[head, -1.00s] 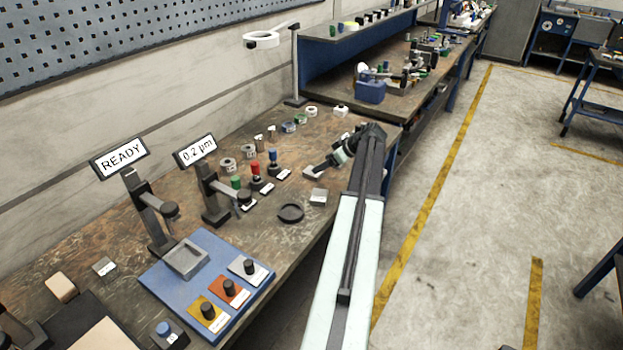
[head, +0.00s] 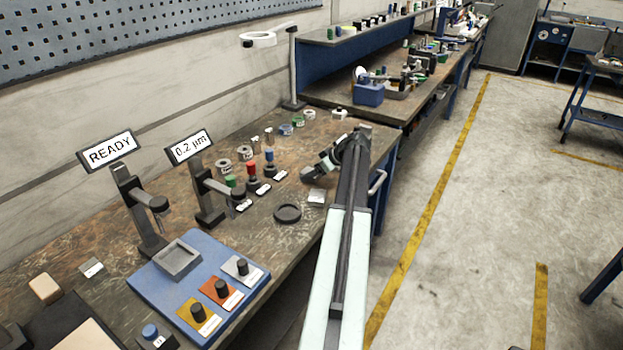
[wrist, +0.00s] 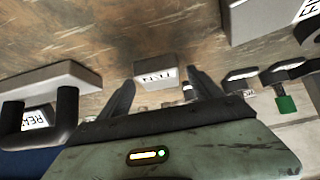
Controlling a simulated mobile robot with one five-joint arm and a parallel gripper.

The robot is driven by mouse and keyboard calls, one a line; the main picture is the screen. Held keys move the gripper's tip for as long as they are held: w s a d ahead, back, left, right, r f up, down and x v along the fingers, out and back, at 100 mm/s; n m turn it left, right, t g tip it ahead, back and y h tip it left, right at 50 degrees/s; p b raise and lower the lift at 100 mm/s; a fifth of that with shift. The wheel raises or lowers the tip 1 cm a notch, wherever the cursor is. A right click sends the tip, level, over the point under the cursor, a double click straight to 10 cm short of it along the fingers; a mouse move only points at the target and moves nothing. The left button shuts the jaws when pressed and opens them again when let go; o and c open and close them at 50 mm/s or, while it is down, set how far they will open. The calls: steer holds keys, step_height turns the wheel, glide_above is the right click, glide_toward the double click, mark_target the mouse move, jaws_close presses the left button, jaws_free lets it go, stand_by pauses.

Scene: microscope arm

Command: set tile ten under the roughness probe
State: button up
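A small grey square tile (head: 317,197) with a pale top lies near the table's front edge; its number is too small to read. Another small grey tile (head: 92,267) lies at the far left. A stand with a dark probe head (head: 157,203) and a READY display rises behind a blue base, near its square tray (head: 193,248). A second stand (head: 206,190) shows 0.2 µm. My gripper (head: 308,174) is low over the table, just behind the near tile. In the wrist view my gripper (wrist: 165,88) is open, with a pale labelled block (wrist: 155,76) beyond its fingers.
A dark round dish (head: 288,213) sits left of the near tile. Coloured posts, a red one (head: 251,170) among them, stand behind it with labels. Yellow, orange and grey knob plates lie on the blue base (head: 150,280). A handle (head: 378,182) juts from the table's side.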

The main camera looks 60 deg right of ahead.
jaws_close()
step_height(320, 180, up, 2)
steer(key=shift+p, duration=1)
step_height(320, 180, up, 2)
steer(key=shift+p, duration=1.05)
steer(key=s+a, duration=0.1)
steer(key=s, duration=0.4)
steer(key=s+a, duration=0.2)
steer(key=s, duration=0.3)
steer(key=s+a+r+p, duration=0.1)
steer(key=s+a, duration=0.1)
steer(key=s, duration=0.3)
steer(key=shift+s, duration=0.15)
